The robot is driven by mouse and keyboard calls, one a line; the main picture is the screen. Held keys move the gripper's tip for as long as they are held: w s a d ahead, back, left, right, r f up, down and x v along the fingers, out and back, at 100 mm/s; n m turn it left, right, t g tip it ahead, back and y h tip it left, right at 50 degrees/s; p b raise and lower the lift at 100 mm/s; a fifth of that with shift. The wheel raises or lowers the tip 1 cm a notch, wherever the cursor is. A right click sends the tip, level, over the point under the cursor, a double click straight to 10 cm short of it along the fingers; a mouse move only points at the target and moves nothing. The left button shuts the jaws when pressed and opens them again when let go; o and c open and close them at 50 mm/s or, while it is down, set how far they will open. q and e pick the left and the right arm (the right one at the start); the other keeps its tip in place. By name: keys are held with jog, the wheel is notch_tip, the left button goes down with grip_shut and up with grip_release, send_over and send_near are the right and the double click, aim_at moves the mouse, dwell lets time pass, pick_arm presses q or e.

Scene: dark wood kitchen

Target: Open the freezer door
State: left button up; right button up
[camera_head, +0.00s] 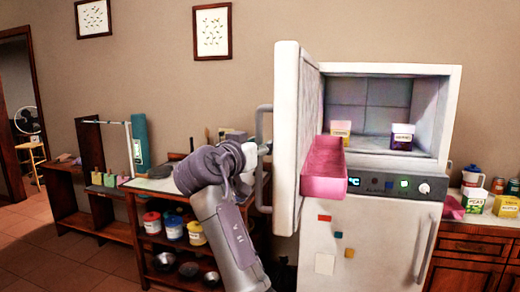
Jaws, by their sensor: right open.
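The white freezer door (312,120) stands swung wide open toward the left, nearly edge-on to me. Its grey vertical handle (262,122) is on the door's left, outer side. The freezer compartment (372,102) is open to view, with a yellow-and-pink tub (341,129) and a dark purple tub (402,136) inside. My right gripper (264,149) is open beside the handle at the door's outer face; whether it touches the handle is unclear. My purple right arm reaches up to it from below. My left gripper is not in view.
A pink bin (325,165) juts out at the door's inner side. Below are a control panel and the closed lower fridge door (350,240) with its own handle. A low shelf (160,225) with jars and bowls stands left; a wooden counter (480,235) stands right.

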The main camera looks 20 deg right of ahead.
aim_at(257, 112)
notch_tip(257, 112, up, 9)
jog(key=shift+a, duration=0.1)
jog(key=shift+w+a+r, duration=0.1)
jog(key=shift+a+r, duration=0.05)
jog(key=shift+r, duration=0.3)
notch_tip(257, 112, down, 2)
jog(key=shift+w+f, duration=0.15)
jog(key=shift+a+p, duration=0.15)
jog(key=shift+p, duration=0.15)
jog(key=a+f+p, duration=0.1)
jog(key=a+p, duration=0.8)
jog(key=a, duration=0.6)
jog(key=shift+a+p, duration=0.35)
